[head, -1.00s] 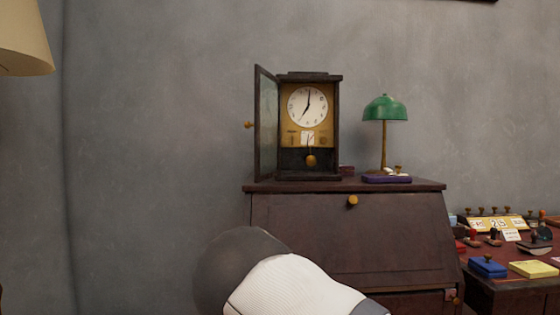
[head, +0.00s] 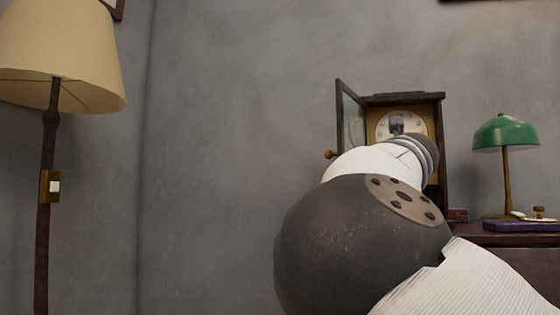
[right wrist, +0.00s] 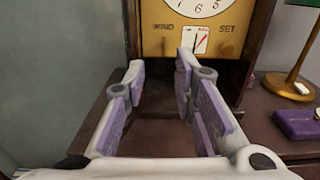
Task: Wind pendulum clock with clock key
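The dark wooden pendulum clock (head: 441,150) stands on the cabinet with its glass door (head: 351,125) swung open to the left. My right arm covers much of its front in the head view. In the right wrist view, the yellow clock panel (right wrist: 212,25) shows the words WIND and SET, with a small dial card between them. My right gripper (right wrist: 160,62) points at the panel's lower part, its purple-padded fingers apart and nothing visible between them. I cannot make out a clock key. My left gripper is out of view.
A green lamp (head: 505,133) stands right of the clock, by a purple case (head: 515,226) with a small brass item (head: 540,212) near it. A floor lamp (head: 60,50) stands at far left. The wall between is clear.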

